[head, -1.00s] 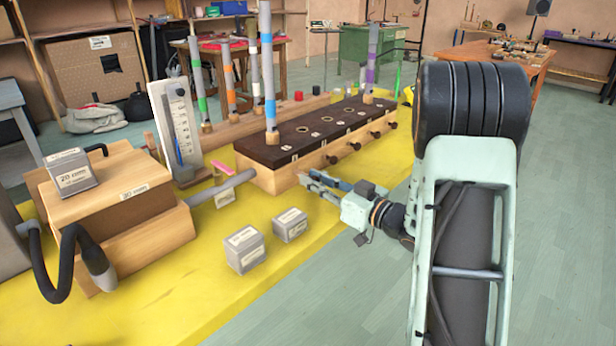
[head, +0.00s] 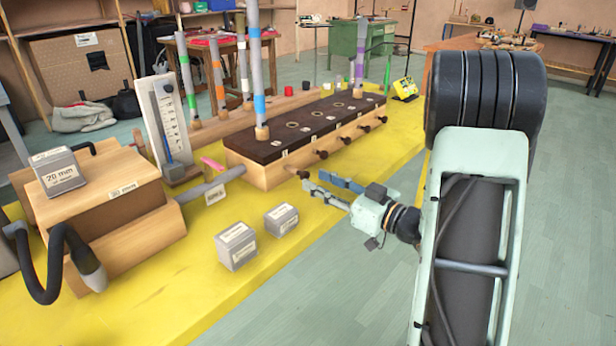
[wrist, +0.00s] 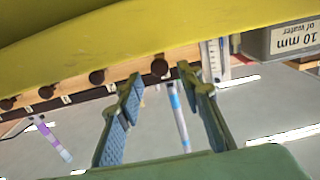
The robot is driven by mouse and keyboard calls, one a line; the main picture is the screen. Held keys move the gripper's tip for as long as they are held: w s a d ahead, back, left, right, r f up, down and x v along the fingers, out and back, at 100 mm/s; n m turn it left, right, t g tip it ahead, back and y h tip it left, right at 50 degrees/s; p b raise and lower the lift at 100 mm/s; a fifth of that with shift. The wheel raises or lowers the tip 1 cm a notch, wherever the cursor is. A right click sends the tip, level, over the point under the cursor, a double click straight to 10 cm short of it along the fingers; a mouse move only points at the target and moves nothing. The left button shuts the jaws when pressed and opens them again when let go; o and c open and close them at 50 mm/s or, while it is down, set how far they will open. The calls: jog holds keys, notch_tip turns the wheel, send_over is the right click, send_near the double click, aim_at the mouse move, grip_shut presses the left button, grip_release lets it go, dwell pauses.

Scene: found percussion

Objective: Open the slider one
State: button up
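The long wooden chest (head: 262,172) with a dark top (head: 310,123) stands on the yellow table. Dark round slider knobs stick out along its front side. The nearest knob (head: 304,174) is at the chest's near end, and its number cannot be read. My gripper (head: 313,181) is open and empty, its fingers pointing at this knob. In the wrist view, which looks upside down, the knob (wrist: 160,67) shows between the tips of the two open fingers (wrist: 160,76). I cannot tell whether either finger touches it.
More knobs (head: 322,155) follow along the chest's front. Two grey labelled weights (head: 236,246) (head: 281,219) stand on the yellow table (head: 190,315) to the left of my gripper. Striped pipes (head: 259,75) rise from the chest. A wooden bellows box (head: 100,195) is at left.

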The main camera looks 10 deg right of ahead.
jog(key=v, duration=0.7)
